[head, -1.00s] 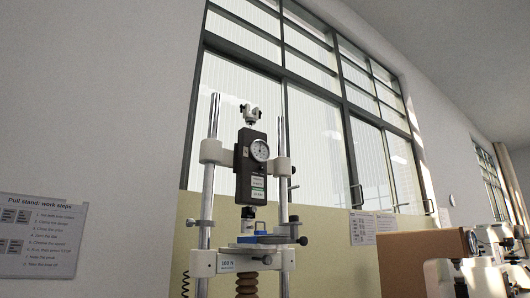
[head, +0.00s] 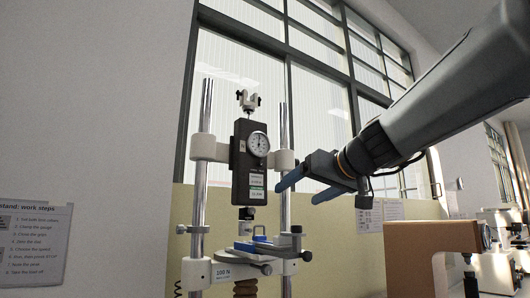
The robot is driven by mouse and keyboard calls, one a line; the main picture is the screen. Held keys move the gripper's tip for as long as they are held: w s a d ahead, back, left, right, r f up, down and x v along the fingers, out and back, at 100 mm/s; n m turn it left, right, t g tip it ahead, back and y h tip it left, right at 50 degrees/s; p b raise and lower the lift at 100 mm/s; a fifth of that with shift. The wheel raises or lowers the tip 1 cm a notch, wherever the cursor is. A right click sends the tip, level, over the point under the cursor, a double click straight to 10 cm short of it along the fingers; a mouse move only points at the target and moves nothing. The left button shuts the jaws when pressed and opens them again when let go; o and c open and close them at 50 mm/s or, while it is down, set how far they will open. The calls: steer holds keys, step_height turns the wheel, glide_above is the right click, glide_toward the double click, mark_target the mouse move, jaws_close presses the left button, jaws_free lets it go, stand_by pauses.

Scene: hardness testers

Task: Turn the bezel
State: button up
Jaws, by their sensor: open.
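The dial gauge with its round bezel (head: 258,144) sits on the upper front of a dark force gauge body (head: 242,185). The body is mounted upright between two chrome posts of the pull stand. The dial has a white face with a dark pointer; its scale is too small to read. My gripper (head: 281,194) reaches in from the right with two blue fingers, open and empty. In the picture its fingertips are below and right of the bezel, close to the right post. I see no contact with the bezel.
The two chrome posts (head: 201,160) flank the gauge. A blue-handled fixture (head: 260,240) sits on the lower crosshead. A work-steps sheet (head: 35,240) hangs on the left wall. A brown box-like machine (head: 405,250) stands at the right. The space left of the stand is clear.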

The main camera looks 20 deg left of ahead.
mark_target(261, 143)
steer(key=s+a+r+n+y, duration=0.1)
steer(key=s+a+r+y, duration=0.1)
steer(key=r, duration=0.5)
steer(key=s+a+r+n+y, duration=0.1)
steer(key=s+a+r, duration=0.1)
steer(key=r, duration=0.5)
steer(key=shift+t, duration=0.5)
steer(key=shift+p+x, duration=2)
steer(key=shift+x, duration=1.7)
steer(key=shift+r, duration=0.15)
